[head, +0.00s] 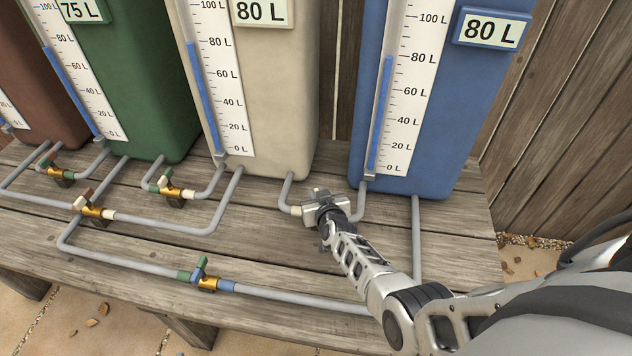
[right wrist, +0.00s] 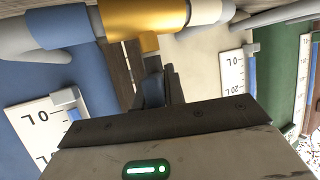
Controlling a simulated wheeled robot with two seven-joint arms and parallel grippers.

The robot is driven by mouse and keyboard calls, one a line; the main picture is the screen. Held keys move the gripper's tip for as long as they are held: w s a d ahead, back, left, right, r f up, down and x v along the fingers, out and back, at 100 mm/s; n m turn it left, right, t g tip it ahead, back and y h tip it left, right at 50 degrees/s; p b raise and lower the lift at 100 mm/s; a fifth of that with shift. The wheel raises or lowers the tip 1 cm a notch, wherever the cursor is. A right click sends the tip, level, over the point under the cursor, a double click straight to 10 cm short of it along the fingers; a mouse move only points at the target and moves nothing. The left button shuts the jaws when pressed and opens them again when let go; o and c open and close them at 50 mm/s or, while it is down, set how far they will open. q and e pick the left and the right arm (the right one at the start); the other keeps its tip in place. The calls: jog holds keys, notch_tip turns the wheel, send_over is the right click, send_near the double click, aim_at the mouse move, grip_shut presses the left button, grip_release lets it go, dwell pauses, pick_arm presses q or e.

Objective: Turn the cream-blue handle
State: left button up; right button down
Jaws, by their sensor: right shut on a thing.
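The cream-blue valve sits on the pipe between the cream tank (head: 285,120) and the blue tank (head: 445,130). In the head view my right gripper (head: 325,207) covers most of it; a cream collar (head: 297,211) shows at its left. In the right wrist view the valve's brass body (right wrist: 145,18) has a blue collar (right wrist: 58,28) on one side and a cream collar (right wrist: 205,11) on the other. My right gripper (right wrist: 157,88) is shut on the handle below the brass stem; the handle is mostly hidden between the fingers. My left gripper is out of view.
Other brass valves stand close by: a green-blue one (head: 208,282) at the front, a cream-green one (head: 174,191) and a red-cream one (head: 93,211) to the left. Grey pipes (head: 150,224) run low over the plank bench (head: 270,250). A wooden fence (head: 560,120) stands behind.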

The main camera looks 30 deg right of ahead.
jog(key=m+g+h, duration=0.1)
jog(key=m+h, duration=0.1)
jog(key=shift+h, duration=0.3)
jog(key=shift+d+m+g+h+b, duration=0.25)
jog(key=shift+m+g+h, duration=0.25)
jog(key=shift+m+h, duration=0.5)
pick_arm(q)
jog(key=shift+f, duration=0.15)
pick_arm(e)
jog(key=shift+m, duration=0.3)
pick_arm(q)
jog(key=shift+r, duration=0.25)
pick_arm(e)
jog(key=shift+d+r+h, duration=0.1)
jog(key=shift+r+h, duration=0.05)
jog(key=shift+h, duration=0.15)
jog(key=c, duration=1.5)
grip_release()
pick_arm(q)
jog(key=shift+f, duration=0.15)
pick_arm(e)
jog(key=shift+o, duration=0.2)
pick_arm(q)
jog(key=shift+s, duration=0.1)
pick_arm(e)
jog(key=shift+s, duration=0.1)
